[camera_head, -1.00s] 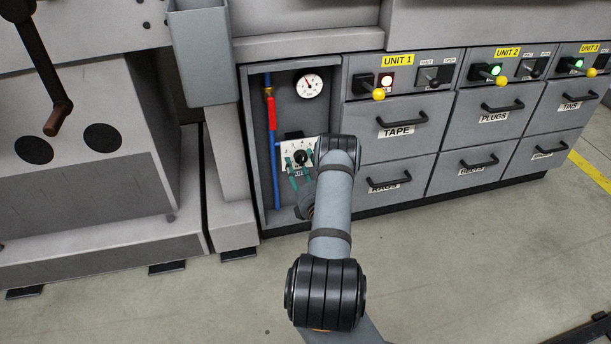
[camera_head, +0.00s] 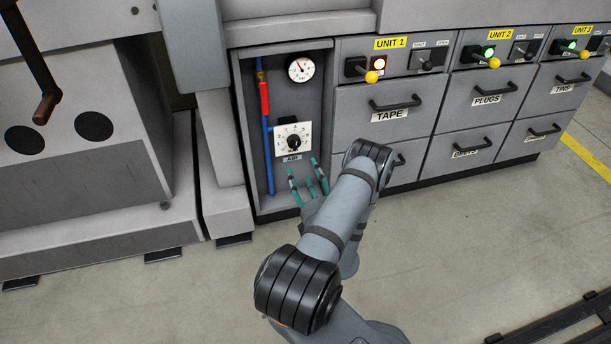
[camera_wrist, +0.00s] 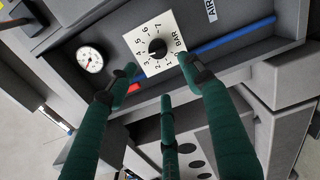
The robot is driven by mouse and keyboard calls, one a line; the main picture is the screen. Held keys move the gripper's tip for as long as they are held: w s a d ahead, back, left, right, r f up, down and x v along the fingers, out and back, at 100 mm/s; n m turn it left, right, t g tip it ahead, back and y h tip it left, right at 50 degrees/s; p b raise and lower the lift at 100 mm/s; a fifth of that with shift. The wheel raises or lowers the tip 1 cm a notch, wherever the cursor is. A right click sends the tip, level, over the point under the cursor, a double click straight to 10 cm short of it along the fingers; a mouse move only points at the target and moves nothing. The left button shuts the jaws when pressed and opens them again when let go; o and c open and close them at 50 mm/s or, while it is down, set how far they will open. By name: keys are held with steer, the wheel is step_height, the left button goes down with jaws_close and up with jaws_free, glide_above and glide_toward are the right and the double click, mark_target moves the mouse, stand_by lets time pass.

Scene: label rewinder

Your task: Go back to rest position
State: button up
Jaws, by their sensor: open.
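My gripper (camera_head: 308,180) has green fingers and is in front of the lower part of the open air cabinet, below the pressure dial (camera_head: 293,140). In the wrist view its three fingers (camera_wrist: 163,100) are spread apart with nothing between them. The dial (camera_wrist: 157,47) is a white plate with a black knob, apart from the fingertips. My arm extends from the lower middle of the head view up to the cabinet front.
A round gauge (camera_head: 300,68) and a blue pipe with a red valve handle (camera_head: 264,100) are in the cabinet. Drawers with handles, such as TAPE (camera_head: 389,116), stand to the right. A crank (camera_head: 45,108) is at far left. Open floor (camera_head: 450,260) lies in front.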

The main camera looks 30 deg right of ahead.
mark_target(295, 147)
steer(key=shift+w, duration=0.1)
stand_by(0.4)
steer(key=shift+x, duration=5.95)
steer(key=shift+d, duration=0.1)
